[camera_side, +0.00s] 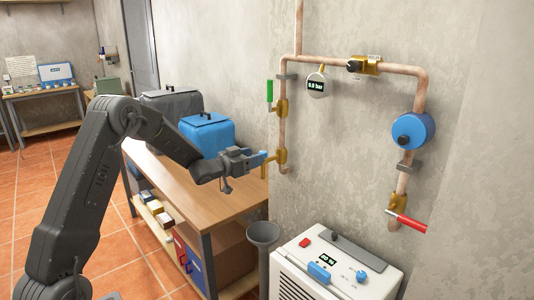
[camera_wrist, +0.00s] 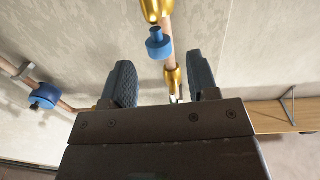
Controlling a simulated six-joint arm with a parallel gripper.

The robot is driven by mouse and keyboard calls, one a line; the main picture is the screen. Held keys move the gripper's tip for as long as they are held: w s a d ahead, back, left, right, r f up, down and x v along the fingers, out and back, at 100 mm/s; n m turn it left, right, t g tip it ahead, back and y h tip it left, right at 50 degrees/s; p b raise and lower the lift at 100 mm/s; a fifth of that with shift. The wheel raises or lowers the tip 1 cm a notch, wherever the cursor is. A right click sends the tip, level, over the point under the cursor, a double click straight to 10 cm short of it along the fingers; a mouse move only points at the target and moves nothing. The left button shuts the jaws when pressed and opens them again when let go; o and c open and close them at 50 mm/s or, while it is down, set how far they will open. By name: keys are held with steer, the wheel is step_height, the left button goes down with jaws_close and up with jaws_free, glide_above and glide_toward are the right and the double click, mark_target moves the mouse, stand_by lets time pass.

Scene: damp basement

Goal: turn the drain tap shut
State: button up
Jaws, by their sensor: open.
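The drain tap is a brass fitting (camera_side: 281,157) low on the left copper pipe, with a short downward spout. In the wrist view a blue knob (camera_wrist: 158,45) shows beside its brass body (camera_wrist: 155,8), at the top of the picture. My gripper (camera_side: 250,161) is at the tap in the side view, its tip overlapping the tap's outer side. In the wrist view my gripper (camera_wrist: 160,78) is open, with two dark ribbed fingers apart. The blue knob is above the gap between them, not clearly between the fingers. Contact cannot be told.
A funnel (camera_side: 263,235) stands below the tap. A green-handled valve (camera_side: 270,95) is higher on the same pipe. A gauge (camera_side: 316,85), blue canister (camera_side: 413,130) and red-handled valve (camera_side: 407,220) are to the right. A workbench (camera_side: 215,190) with cases stands left; a white appliance (camera_side: 340,270) stands below right.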

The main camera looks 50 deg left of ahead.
steer(key=w, duration=0.6)
steer(key=shift+w+d, duration=0.2)
steer(key=shift+w, duration=0.05)
steer(key=shift+c, duration=0.4)
steer(key=c, duration=0.8)
steer(key=shift+c, duration=0.2)
